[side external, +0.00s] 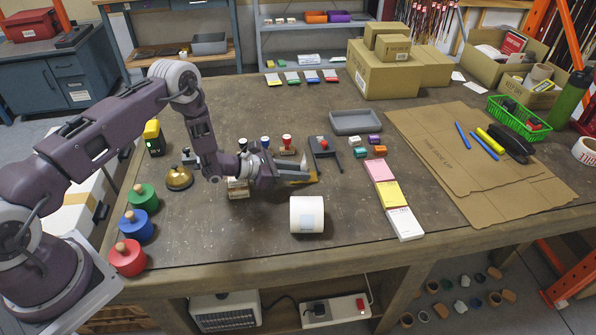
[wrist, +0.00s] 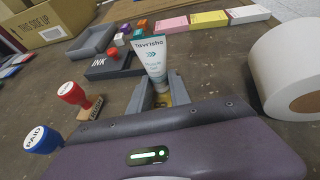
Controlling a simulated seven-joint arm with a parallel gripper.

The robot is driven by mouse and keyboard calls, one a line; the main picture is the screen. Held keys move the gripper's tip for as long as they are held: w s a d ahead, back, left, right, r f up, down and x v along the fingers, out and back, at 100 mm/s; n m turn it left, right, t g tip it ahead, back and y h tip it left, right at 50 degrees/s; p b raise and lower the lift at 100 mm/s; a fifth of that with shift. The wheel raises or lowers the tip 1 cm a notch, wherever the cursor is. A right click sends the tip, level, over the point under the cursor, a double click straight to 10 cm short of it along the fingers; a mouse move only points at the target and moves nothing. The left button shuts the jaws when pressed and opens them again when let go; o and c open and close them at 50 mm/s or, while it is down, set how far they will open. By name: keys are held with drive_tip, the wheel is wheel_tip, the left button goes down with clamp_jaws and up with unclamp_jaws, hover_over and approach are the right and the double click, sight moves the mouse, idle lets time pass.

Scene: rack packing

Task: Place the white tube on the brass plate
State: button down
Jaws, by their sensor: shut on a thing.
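The white tube (wrist: 152,58) with teal print and a green lower end stands nearly upright in the wrist view. My gripper (wrist: 158,92) is shut on its lower end, one finger on each side. In the side view my gripper (side external: 298,174) is low over the table, pointing right, and the tube is hard to make out there. A brass-yellow patch, the brass plate (side external: 314,179), shows beside and under the fingertips. I cannot tell whether the tube touches it.
A white tape roll (side external: 307,214) stands close in front of my gripper. Stamps (side external: 287,144) and a black ink pad (side external: 323,150) sit behind it. Sticky-note pads (side external: 390,194) lie to the right, and a grey tray (side external: 356,121) farther back. A brass bell (side external: 179,178) is at left.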

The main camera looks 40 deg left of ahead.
drive_tip(key=c, duration=1.2)
unclamp_jaws()
drive_tip(key=shift+f, duration=0.1)
